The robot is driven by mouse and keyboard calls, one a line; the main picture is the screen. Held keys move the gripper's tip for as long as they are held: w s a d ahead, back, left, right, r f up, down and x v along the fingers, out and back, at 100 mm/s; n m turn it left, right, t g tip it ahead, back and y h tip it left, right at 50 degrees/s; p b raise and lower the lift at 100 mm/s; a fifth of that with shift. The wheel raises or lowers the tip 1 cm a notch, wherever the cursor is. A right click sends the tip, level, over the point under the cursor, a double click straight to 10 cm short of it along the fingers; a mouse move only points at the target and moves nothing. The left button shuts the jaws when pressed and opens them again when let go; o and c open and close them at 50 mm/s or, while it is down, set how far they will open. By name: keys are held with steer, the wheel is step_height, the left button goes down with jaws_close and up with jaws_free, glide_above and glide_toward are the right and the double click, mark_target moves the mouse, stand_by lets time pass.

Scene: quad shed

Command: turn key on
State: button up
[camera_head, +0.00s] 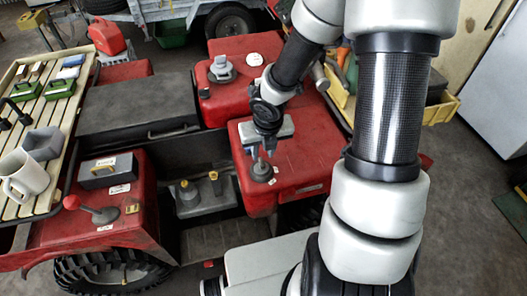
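A small upright grey piece, which looks like the key, stands in a dark round base (261,172) on the red panel at the centre right. My gripper (261,152) points down directly over this base. Its fingertips are at or just above the top of the piece. The fingers are small and dark, so I cannot tell whether they touch it or how far apart they are. The turn position of the key cannot be made out. My arm comes down from the upper right and hides part of the red panel (312,160).
A second red panel with a grey knob (222,68) lies farther back. A slatted rack (47,112) holds a white mug (24,175). A yellow crate (436,110) is at right.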

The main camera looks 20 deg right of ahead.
mark_target(262, 162)
steer(key=shift+b+x, duration=2.45)
steer(key=shift+x, duration=1.1)
jaws_close()
